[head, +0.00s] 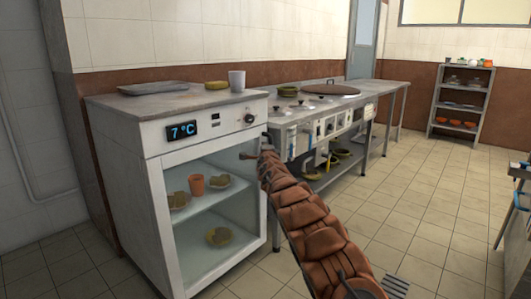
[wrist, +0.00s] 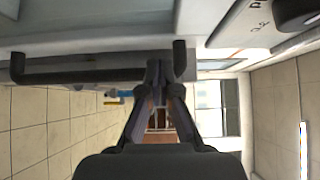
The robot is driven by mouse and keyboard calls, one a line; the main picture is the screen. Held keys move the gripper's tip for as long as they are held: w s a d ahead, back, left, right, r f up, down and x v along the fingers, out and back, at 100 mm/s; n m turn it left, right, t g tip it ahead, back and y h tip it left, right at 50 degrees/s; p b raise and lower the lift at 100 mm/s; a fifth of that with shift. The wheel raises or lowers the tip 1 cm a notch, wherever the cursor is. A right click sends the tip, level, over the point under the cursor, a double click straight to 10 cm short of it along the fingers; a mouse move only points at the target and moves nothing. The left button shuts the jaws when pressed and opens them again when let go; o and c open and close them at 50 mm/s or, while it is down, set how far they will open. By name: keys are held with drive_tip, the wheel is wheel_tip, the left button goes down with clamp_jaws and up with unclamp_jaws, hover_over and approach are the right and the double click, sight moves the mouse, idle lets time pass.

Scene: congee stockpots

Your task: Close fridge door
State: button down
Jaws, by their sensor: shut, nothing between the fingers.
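The white fridge (head: 205,124) stands at left in the head view, with a 7 °C display. Its glass door (head: 212,222) looks flush with the front or nearly so; I cannot tell if a small gap remains. Two shelves show behind the glass. My gripper (head: 264,147) is at the door's upper right corner. In the wrist view my gripper (wrist: 159,70) has its fingertips together and empty. They overlap the dark handle bar (wrist: 85,76) near its right end; I cannot tell if they touch it.
A tray (head: 159,87), a sponge-like yellow item (head: 216,85) and a cup (head: 237,81) sit on the fridge top. A steel stove counter (head: 335,107) adjoins at right. A shelf rack (head: 462,103) stands far right. The tiled floor (head: 430,200) is clear at centre right.

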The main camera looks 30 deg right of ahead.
drive_tip(key=shift+d+b+v, duration=0.15)
drive_tip(key=shift+b+v, duration=0.75)
drive_tip(key=shift+b, duration=0.1)
drive_tip(key=shift+d+b+v, duration=0.15)
drive_tip(key=shift+b+v, duration=0.75)
drive_tip(key=shift+b, duration=0.1)
drive_tip(key=shift+s, duration=0.2)
